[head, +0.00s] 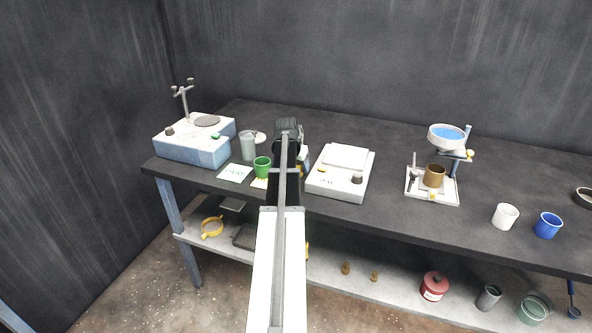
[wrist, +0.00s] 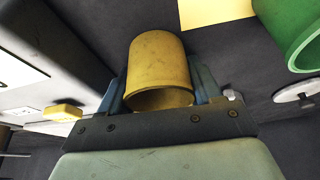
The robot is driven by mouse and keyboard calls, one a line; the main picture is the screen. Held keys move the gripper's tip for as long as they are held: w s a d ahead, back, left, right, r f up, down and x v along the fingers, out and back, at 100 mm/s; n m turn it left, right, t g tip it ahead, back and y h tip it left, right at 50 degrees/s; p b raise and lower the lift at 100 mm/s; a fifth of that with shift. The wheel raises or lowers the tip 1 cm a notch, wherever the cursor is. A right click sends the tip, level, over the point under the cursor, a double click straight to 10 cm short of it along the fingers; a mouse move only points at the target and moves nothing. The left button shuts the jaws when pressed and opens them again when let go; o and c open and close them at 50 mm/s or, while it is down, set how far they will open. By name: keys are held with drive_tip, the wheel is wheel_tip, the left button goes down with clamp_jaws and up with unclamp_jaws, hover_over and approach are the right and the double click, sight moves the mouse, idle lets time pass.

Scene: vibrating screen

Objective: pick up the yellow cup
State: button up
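The yellow cup (wrist: 158,62) sits between the two blue fingers of my gripper (wrist: 160,85) in the wrist view, its open rim towards the gripper body. A finger lies close along each side of it, and the cup hides part of both. Whether the fingers press on the cup or only stand around it cannot be told. In the head view my arm covers most of this spot; only a small bit of yellow (head: 299,172) shows beside my gripper (head: 303,160).
A green cup (head: 262,167) stands close by on the left, with a yellow card (head: 259,183) near it. A white scale (head: 335,190) is close on the right. A glass beaker (head: 248,147) and a blue-white machine (head: 193,150) stand further left. The table (head: 390,150) is clear beyond the scale.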

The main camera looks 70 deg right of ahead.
drive_tip(key=c, duration=0.5)
